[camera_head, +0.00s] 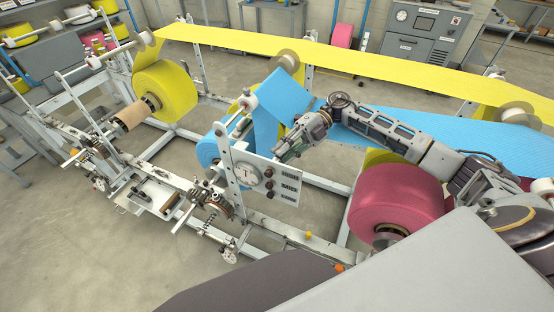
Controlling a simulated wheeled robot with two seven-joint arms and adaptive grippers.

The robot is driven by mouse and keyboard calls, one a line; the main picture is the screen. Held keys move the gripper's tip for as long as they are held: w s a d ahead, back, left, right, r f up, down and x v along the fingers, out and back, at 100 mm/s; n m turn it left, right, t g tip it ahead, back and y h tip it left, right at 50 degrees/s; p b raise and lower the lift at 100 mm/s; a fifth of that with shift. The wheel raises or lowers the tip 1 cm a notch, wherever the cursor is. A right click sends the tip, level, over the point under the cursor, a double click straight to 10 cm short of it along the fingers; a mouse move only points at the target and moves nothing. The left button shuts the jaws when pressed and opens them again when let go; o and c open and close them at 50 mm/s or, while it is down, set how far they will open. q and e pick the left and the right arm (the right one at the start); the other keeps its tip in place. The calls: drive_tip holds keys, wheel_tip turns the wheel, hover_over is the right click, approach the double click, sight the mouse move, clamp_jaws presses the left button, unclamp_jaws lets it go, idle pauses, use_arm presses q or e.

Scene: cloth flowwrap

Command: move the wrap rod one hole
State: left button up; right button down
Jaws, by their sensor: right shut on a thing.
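My right gripper (281,158) reaches in from the right, at the middle of the frame in front of the blue cloth (283,103). Its jaws are shut on what looks like an end of the wrap rod, mostly hidden by the fingers. An upright plate with a row of holes (232,172) stands just left of the gripper. A white-ended roller (249,103) sits near its top, where the blue cloth passes. I cannot tell which hole the rod is at. My left gripper is not in view.
A panel with a dial (246,172) sits close below my right gripper. A yellow roll (166,90) is at left, a crimson roll (398,198) under my right arm. Yellow cloth (340,60) spans above. Open floor shows at lower left.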

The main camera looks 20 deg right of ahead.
drive_tip(key=c, duration=1.3)
unclamp_jaws()
drive_tip(key=shift+a, duration=0.1)
drive_tip(key=shift+o, duration=0.2)
drive_tip(key=v, duration=1.2)
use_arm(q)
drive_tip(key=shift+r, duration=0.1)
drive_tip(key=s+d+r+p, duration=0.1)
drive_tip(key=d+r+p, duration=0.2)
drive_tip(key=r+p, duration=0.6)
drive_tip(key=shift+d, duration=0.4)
use_arm(e)
wheel_tip(320, 180, up, 9)
